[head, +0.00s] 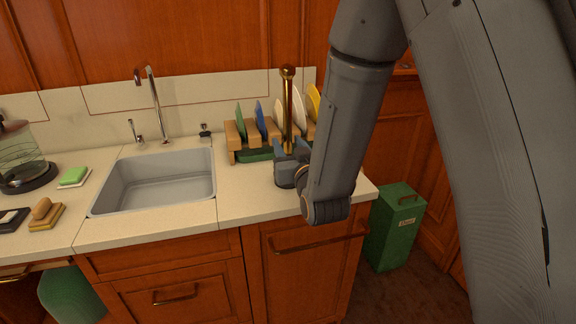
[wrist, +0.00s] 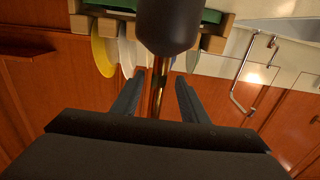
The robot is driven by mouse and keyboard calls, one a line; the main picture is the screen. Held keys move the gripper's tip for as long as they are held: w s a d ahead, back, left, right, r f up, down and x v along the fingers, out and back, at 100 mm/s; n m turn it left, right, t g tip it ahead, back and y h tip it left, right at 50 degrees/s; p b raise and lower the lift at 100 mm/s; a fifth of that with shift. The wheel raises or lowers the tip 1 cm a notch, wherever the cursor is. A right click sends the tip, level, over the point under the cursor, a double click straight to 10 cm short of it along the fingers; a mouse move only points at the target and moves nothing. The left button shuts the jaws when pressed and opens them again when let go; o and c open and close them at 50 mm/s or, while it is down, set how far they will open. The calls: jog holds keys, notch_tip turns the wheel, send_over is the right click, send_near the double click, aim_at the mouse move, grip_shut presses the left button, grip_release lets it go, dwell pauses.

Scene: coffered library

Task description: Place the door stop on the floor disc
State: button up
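The door stop (head: 288,105) appears to be an upright brass post with a round knob on top. It is at the counter's right end, in front of the dish rack. In the wrist view, its brass shaft (wrist: 160,95) rises from a large dark end (wrist: 170,28). My gripper (head: 291,150) is around the lower shaft. In the wrist view, my gripper's fingers (wrist: 160,80) stand on either side of the shaft, with gaps visible on both sides. Whether the foot rests on the counter is unclear. The floor disc is not visible in either view.
The cream counter (head: 235,205) has a grey sink (head: 155,185) with a tap. A wooden dish rack (head: 236,150) with several plates stands close behind the post. A green bin (head: 393,230) is on the dark floor right of the cabinet. Soap and a brush lie at left.

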jog(key=shift+p+x, duration=0.95)
jog(key=shift+x, duration=1.8)
jog(key=shift+d+r, duration=0.1)
jog(key=shift+r, duration=0.1)
grip_shut()
jog(key=shift+r, duration=0.15)
